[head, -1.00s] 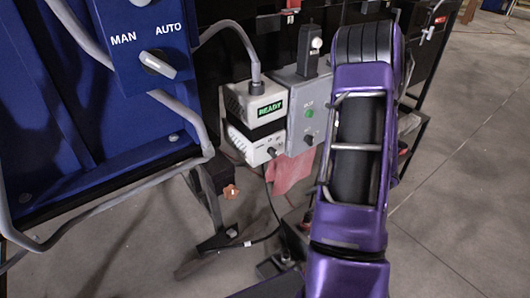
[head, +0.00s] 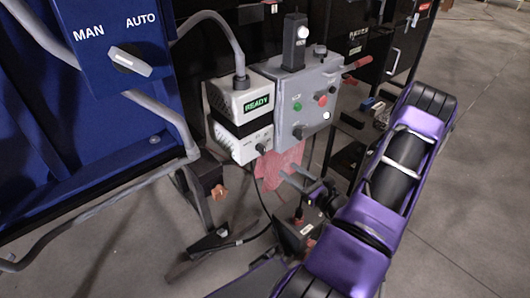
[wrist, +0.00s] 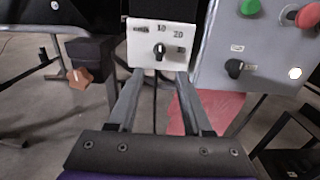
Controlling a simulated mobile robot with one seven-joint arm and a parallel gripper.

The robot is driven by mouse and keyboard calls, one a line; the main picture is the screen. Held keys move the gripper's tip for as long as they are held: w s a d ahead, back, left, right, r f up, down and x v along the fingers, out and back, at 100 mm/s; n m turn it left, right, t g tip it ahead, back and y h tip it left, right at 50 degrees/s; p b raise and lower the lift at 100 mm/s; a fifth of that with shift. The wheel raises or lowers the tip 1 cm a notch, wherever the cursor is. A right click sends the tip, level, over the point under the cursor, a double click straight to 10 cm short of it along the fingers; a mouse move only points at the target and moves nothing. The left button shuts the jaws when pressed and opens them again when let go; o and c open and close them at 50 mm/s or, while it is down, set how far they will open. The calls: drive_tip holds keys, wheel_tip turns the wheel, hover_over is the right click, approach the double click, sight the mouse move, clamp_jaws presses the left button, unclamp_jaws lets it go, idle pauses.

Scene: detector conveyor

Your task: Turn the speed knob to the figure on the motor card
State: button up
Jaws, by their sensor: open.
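The speed knob (wrist: 159,50) is a small black knob on a white panel (wrist: 143,56), with figures around it that read 10, 20 and perhaps 30. Its pale mark points roughly up, near the 10. In the head view the white box (head: 248,150) sits under a READY display, and its knob is too small to read. My gripper (wrist: 159,73) is open and empty, its two grey fingers below the knob and apart from it. I cannot make out a motor card.
A grey control box (head: 310,95) stands right of the white box, with green and red buttons, a black knob (wrist: 235,68) and a white light. A red cloth (wrist: 212,112) hangs below it. A blue MAN/AUTO panel (head: 112,30) is at left. An orange star knob (wrist: 79,78) is at left.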

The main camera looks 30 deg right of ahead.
sight(264, 151)
drive_tip(key=w, duration=0.4)
drive_tip(key=w+a, duration=0.1)
drive_tip(key=w, duration=0.7)
drive_tip(key=shift+w+a+b, duration=0.25)
drive_tip(key=shift+a+b, duration=0.1)
drive_tip(key=shift+a, duration=0.05)
clamp_jaws()
